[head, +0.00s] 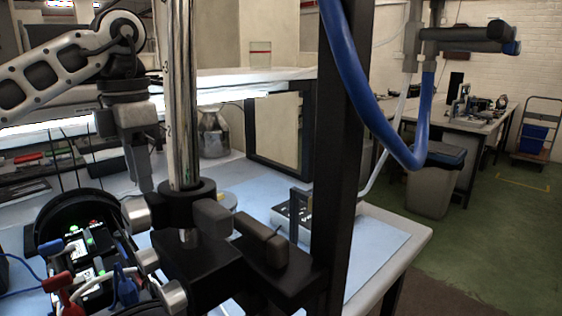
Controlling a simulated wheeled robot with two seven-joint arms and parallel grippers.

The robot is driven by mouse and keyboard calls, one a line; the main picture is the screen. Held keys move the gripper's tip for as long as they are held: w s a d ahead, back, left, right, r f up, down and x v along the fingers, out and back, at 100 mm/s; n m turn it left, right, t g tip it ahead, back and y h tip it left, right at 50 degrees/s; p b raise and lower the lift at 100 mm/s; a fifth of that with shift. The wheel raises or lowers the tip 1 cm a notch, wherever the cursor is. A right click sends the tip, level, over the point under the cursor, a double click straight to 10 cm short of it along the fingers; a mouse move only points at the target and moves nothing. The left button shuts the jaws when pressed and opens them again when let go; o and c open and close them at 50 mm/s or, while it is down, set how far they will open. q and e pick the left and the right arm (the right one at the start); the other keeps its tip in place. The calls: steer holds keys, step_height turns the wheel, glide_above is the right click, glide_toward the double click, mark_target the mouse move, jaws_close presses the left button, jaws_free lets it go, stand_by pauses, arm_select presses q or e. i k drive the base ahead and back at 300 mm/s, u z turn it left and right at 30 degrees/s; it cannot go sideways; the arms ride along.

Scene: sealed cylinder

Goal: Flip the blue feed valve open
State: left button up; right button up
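My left arm comes in from the upper left. Its gripper (142,172) points down, left of the shiny vertical column, above the silver knobs of a black clamp. Its fingers overlap and I cannot tell their gap; I see nothing held. A small blue lever-like part (125,287) is at the lower left, below the gripper and apart from it, beside a similar red part (64,288). My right gripper is not visible.
The shiny column (178,95) and black clamp (195,255) stand close in front. A dark upright post (340,150) crosses the middle. A black round housing (62,215) with wires and green lights is at lower left. A blue mat (372,245) covers the bench.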

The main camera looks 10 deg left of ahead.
mark_target(510, 49)
steer(key=k, duration=1.45)
